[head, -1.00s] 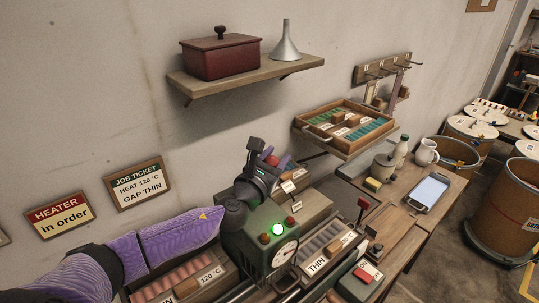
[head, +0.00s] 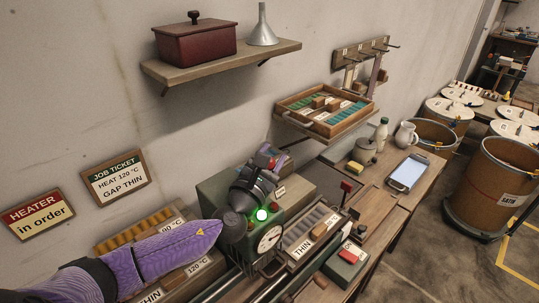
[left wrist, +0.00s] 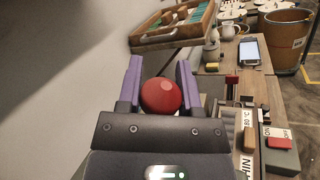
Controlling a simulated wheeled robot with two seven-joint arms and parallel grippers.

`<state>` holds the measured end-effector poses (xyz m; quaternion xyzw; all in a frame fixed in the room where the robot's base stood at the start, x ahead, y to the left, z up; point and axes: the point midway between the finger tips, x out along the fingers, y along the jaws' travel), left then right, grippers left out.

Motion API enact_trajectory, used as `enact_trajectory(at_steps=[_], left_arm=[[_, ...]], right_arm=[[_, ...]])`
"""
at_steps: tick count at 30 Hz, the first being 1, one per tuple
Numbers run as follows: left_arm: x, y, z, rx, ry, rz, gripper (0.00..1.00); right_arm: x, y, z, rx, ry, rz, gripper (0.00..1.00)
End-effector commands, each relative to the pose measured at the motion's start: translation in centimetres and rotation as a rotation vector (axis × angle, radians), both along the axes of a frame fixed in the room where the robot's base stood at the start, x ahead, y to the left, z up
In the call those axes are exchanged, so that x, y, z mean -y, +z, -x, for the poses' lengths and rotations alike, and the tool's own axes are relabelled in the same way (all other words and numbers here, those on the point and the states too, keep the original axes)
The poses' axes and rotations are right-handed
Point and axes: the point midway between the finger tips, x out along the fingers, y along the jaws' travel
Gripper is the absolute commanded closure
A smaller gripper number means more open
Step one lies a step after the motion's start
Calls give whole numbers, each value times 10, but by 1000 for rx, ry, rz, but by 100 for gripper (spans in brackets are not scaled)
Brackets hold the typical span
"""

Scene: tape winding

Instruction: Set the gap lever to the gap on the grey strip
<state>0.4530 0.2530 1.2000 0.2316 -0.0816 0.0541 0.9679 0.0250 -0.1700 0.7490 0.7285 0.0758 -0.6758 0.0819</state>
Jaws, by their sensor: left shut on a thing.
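My left gripper (head: 268,160) is above the green machine and shut on a round red knob (left wrist: 161,96), which sits between its two purple fingers in the left wrist view. The knob's stem is hidden, so I cannot tell whether it is the gap lever's. The grey strip tray (head: 322,217) lies right of the machine and carries a label (head: 302,247) reading THIN. The job ticket (head: 117,178) on the wall reads HEAT 120 °C, GAP THIN. My right gripper is not in view.
The machine has a lit green lamp (head: 261,215) and a round dial (head: 270,238). A red-topped upright (head: 346,186) and a red-button switch box (head: 349,256) stand to the right. A wooden tray of strips (head: 290,114) is behind. A phone (head: 408,173) lies on the bench.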

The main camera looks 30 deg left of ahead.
Motion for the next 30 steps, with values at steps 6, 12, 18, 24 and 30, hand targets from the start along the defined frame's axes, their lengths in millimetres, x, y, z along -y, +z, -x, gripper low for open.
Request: enact_trajectory(at_steps=[6, 12, 18, 24, 30], left_arm=[[1, -1, 0, -3, -3, 3, 51], [0, -1, 0, -2, -2, 2, 19], [0, -1, 0, -2, -2, 1, 19], [2, -6, 21, -5, -4, -1, 19], [4, -15, 63, -7, -3, 1, 19]], right_arm=[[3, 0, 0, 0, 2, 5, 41], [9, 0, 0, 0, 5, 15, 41], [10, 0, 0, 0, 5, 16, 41], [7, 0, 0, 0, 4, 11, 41], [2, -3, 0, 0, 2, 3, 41]])
